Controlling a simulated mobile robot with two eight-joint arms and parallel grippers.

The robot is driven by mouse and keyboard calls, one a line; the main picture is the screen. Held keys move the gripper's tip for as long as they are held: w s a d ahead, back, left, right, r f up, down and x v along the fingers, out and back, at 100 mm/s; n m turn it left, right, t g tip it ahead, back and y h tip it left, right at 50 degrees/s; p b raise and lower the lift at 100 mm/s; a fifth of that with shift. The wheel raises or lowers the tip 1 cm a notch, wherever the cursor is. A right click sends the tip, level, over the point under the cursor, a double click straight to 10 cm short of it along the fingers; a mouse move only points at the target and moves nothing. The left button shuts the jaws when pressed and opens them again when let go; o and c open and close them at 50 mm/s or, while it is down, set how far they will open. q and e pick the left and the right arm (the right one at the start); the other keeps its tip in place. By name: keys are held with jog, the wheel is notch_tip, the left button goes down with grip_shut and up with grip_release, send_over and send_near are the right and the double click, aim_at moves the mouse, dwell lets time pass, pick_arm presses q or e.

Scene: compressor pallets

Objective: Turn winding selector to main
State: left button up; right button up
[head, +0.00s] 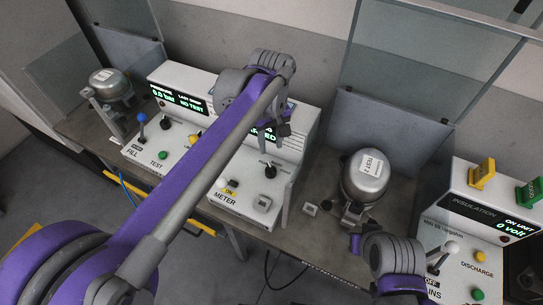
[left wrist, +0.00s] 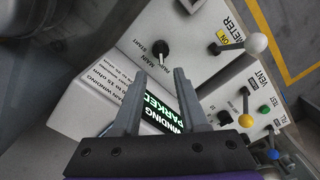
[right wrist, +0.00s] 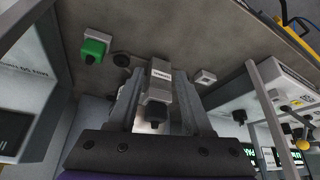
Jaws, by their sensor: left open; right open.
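The winding selector is a black knob on the middle white console, seen in the left wrist view (left wrist: 160,48) with the labels PARKED, MAIN and START around it. It also shows in the head view (head: 270,171). The green display (left wrist: 160,113) reads WINDING PARKED. My left gripper (head: 275,134) is open and empty above the console, its fingertips (left wrist: 160,80) apart from the knob. My right gripper (right wrist: 155,75) is open, low beside the compressor labelled TEST 2 (head: 366,175); a grey block (right wrist: 160,85) shows between its fingers, contact unclear.
A meter switch with a white ball lever (left wrist: 256,43) stands beside the selector. An insulation console (head: 490,215) is at the right, and another compressor (head: 109,86) at the far left. Clear panels (head: 430,90) rise behind the bench. My left arm hides part of the middle console.

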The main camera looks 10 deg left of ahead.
aim_at(271, 167)
pick_arm(q)
notch_tip(271, 167, down, 9)
jog(key=shift+s+f, duration=0.1)
jog(key=shift+s, duration=0.05)
jog(key=shift+c, duration=0.3)
grip_shut()
